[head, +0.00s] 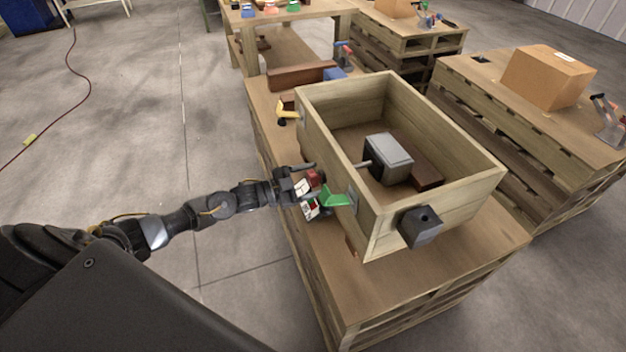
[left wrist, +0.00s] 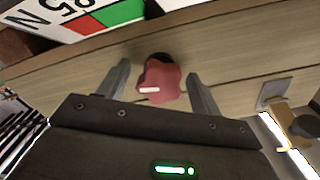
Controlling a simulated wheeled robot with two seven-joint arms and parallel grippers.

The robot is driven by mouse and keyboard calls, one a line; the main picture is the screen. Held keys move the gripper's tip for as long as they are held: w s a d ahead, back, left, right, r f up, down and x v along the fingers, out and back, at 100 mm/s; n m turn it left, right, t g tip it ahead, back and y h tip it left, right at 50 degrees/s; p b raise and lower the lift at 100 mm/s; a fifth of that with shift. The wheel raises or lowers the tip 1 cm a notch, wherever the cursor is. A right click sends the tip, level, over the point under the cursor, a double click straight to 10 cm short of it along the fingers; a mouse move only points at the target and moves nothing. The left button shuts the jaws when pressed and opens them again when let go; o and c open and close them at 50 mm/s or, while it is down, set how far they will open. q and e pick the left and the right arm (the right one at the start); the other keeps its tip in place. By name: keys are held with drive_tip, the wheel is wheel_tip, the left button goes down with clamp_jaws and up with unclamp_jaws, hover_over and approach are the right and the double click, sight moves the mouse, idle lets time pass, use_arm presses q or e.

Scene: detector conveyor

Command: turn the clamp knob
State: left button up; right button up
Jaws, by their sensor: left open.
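A red knob (left wrist: 158,82) with a dark part behind it and a pale mark on its face stands out from the wooden crate wall in the left wrist view. My left gripper (left wrist: 160,74) is open, with one finger on each side of the knob and visible gaps beside it. In the head view, my left gripper (head: 303,186) is at the crate's left outer wall, and a bit of red (head: 315,178) shows beside it. The gripper hides much of that area. My right gripper is not in view.
The wooden crate (head: 440,222) stands on a pallet-topped table (head: 455,268) and holds a grey box (head: 388,158). A cardboard box (head: 545,78) sits on the table at right. Floor at left is mostly clear.

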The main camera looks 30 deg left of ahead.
use_arm(q)
drive_tip(key=v, duration=1)
drive_tip(key=shift+s, duration=0.2)
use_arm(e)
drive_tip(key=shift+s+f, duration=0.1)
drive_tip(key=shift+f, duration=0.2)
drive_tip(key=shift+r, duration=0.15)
